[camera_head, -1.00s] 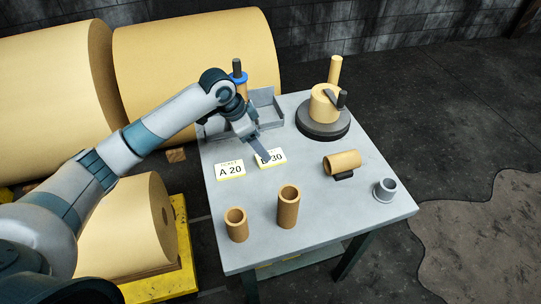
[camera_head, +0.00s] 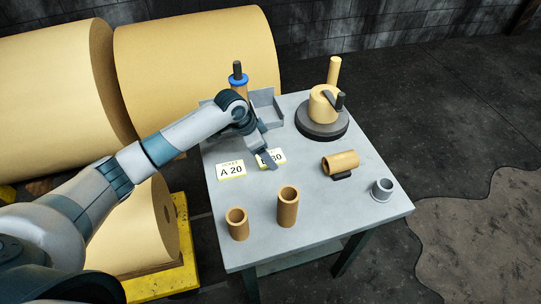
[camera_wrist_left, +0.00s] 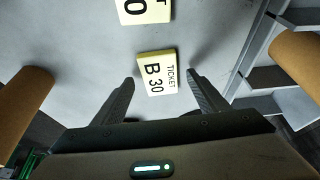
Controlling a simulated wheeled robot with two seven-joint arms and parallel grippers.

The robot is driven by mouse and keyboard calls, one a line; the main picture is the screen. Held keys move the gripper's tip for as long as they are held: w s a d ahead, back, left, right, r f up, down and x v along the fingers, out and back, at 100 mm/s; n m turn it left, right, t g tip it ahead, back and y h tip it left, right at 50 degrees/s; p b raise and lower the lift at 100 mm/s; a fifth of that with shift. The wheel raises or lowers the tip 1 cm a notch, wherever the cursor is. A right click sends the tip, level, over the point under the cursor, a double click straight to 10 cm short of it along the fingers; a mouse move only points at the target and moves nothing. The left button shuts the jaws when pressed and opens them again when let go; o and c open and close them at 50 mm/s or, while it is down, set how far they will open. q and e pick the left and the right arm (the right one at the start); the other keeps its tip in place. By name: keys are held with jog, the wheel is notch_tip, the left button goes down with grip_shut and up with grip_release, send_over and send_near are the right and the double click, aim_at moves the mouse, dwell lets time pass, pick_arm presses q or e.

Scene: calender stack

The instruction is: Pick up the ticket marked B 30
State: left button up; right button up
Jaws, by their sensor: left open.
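The ticket marked B 30 (camera_head: 278,156) lies on the grey table, partly hidden by my left gripper in the head view. In the left wrist view the ticket (camera_wrist_left: 157,73) shows whole, with its print turned sideways. My left gripper (camera_head: 272,164) is over this ticket. In the left wrist view my left gripper (camera_wrist_left: 161,85) is open and empty, with one finger to each side of the ticket's near end. The ticket marked A 20 (camera_head: 231,170) lies to the left of it on the table. My right gripper is not in view.
Two upright cardboard tubes (camera_head: 288,207) stand near the table's front. A lying tube (camera_head: 341,163), a grey ring (camera_head: 382,190) and a round dark stand (camera_head: 322,122) are to the right. A grey tray (camera_head: 267,108) is behind the gripper.

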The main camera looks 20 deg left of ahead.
pick_arm(q)
jog(key=shift+w+d+f, duration=0.1)
jog(key=shift+f, duration=0.4)
jog(key=c, duration=1.1)
jog(key=shift+c, duration=0.2)
jog(key=shift+r, duration=0.15)
